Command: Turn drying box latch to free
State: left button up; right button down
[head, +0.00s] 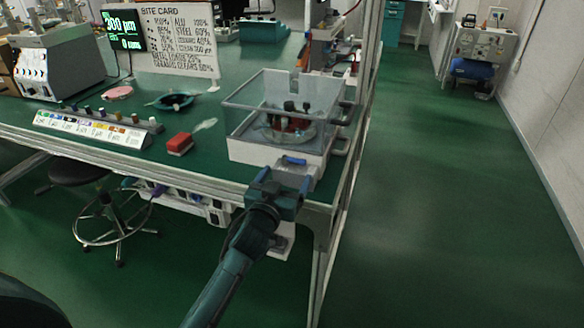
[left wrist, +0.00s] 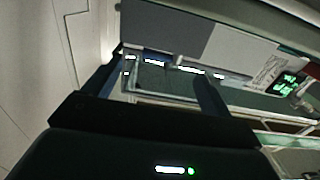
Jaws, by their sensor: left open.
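The drying box (head: 243,148) stands at the right front corner of the green bench, with clear walls, a pale base and a round plate of dark parts inside. A small blue piece (head: 294,160), which looks like the latch, sits at the front of its base. My left gripper (head: 283,176) is open just in front of and below this piece; I cannot tell whether they touch. In the left wrist view, the open fingers (left wrist: 160,88) stand apart, with no object clearly held between them. The latch cannot be made out there. My right gripper is not in view.
A red block (head: 180,143), a labelled rack (head: 98,128) and a dark round dish (head: 174,101) stand left of the box. Grey handles (head: 341,145) stick out at the box's right side. A stool (head: 80,172) is below the bench. The floor aisle at right is clear.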

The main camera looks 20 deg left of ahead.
aim_at(294, 162)
pick_arm(q)
jog(key=w, duration=0.4)
jog(key=shift+w, duration=0.15)
jog(key=shift+w+b, duration=0.3)
jog(key=shift+w, duration=0.2)
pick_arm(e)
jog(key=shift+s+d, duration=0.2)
pick_arm(q)
jog(key=shift+c, duration=0.5)
jog(key=shift+d, duration=0.1)
jog(key=c, duration=0.8)
jog(key=shift+c, duration=0.2)
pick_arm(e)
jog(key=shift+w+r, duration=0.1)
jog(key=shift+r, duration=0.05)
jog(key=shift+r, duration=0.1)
